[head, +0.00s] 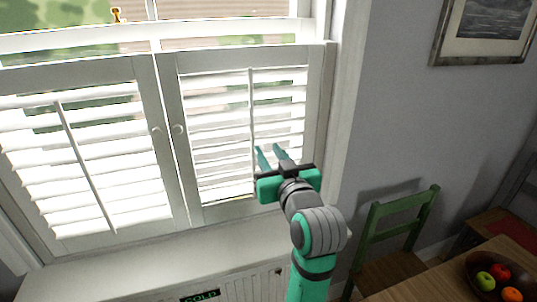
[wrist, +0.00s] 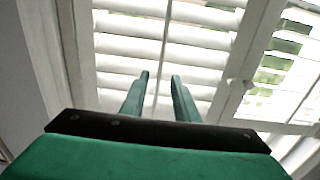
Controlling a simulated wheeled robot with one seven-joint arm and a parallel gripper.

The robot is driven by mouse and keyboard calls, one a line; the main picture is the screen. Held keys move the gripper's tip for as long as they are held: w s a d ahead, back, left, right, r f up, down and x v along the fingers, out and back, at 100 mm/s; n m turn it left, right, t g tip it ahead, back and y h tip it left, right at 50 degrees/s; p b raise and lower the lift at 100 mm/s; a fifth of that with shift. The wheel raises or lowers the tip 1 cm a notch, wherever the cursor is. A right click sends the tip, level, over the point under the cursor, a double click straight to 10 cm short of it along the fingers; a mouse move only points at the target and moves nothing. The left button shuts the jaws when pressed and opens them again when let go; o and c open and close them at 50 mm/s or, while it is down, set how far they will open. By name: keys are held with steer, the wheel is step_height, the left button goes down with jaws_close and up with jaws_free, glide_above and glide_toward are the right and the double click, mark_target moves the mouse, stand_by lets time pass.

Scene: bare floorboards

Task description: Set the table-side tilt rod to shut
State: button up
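The table-side shutter panel (head: 220,205) is the right one in the head view, with white slats and a thin upright tilt rod (head: 251,105). Its slats look tilted, with narrow grey gaps between them. My gripper (head: 268,149) is in front of this panel's lower half, fingers pointing at it. The fingers are apart and nothing shows between them at close range. In the wrist view the rod (wrist: 164,45) runs up between the lines of the two fingertips (wrist: 160,76). I cannot tell how far the tips are from it.
The left panel has its own tilt rod (head: 85,165) and gaps showing green outside. Small round knobs (head: 178,129) sit at the inner stiles. A sill (head: 150,262) juts out below. A green chair (head: 365,240) and a table with a fruit bowl (head: 470,272) stand at right.

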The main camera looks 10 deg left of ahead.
steer(key=shift+s, duration=0.1)
steer(key=v, duration=1)
steer(key=shift+s+d, duration=0.2)
steer(key=shift+s, duration=0.1)
